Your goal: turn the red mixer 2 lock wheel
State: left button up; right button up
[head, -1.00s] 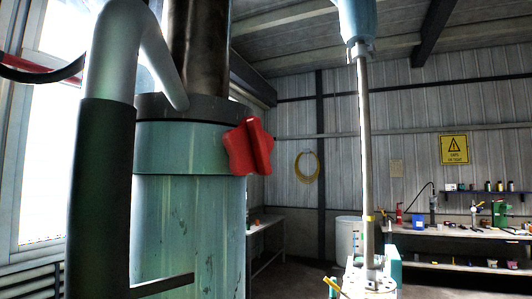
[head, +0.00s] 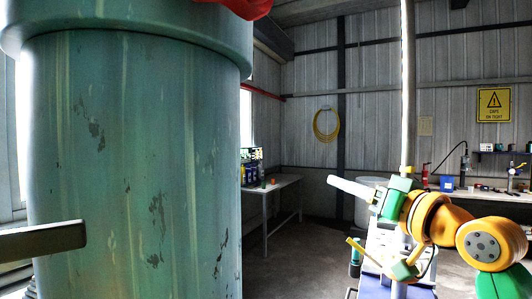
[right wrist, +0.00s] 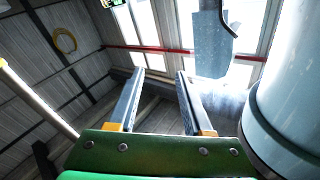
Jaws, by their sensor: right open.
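The red lock wheel (head: 245,6) shows only as its lower edge at the top of the head view, high on the large teal column (head: 135,160). Most of the wheel is cut off by the frame. My right gripper (head: 342,212) is to the right of the column and below the wheel, apart from both. Its two fingers are spread, with nothing between them. In the right wrist view the open fingers (right wrist: 159,75) also show, with a pale cylinder (right wrist: 290,95) at the right edge. The wheel is not seen there. My left gripper is not in view.
A dark bar (head: 42,240) juts across in front of the column at left. A thin pale shaft (head: 408,90) stands behind my right arm. A side table (head: 275,188) and a workbench (head: 480,193) stand farther back. Open floor lies right of the column.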

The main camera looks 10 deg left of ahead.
jog(key=s+a+r+n+g+y+p, duration=0.1)
jog(key=s+a+r+n+y, duration=0.2)
jog(key=s+r, duration=0.6)
jog(key=s+a+r+n+g+y, duration=0.1)
jog(key=s+r+n+g+y, duration=0.3)
jog(key=s, duration=0.9)
jog(key=s+a+r+n+t+y+p, duration=0.1)
jog(key=s+a+r+n+y, duration=0.1)
jog(key=s+r+n, duration=0.7)
jog(key=a+m+p, duration=0.2)
jog(key=a, duration=0.1)
jog(key=w+a+r+p, duration=0.1)
jog(key=a+p, duration=0.1)
jog(key=shift+a+m, duration=0.15)
jog(key=shift+m, duration=0.25)
jog(key=shift+w, duration=0.15)
grip_shut()
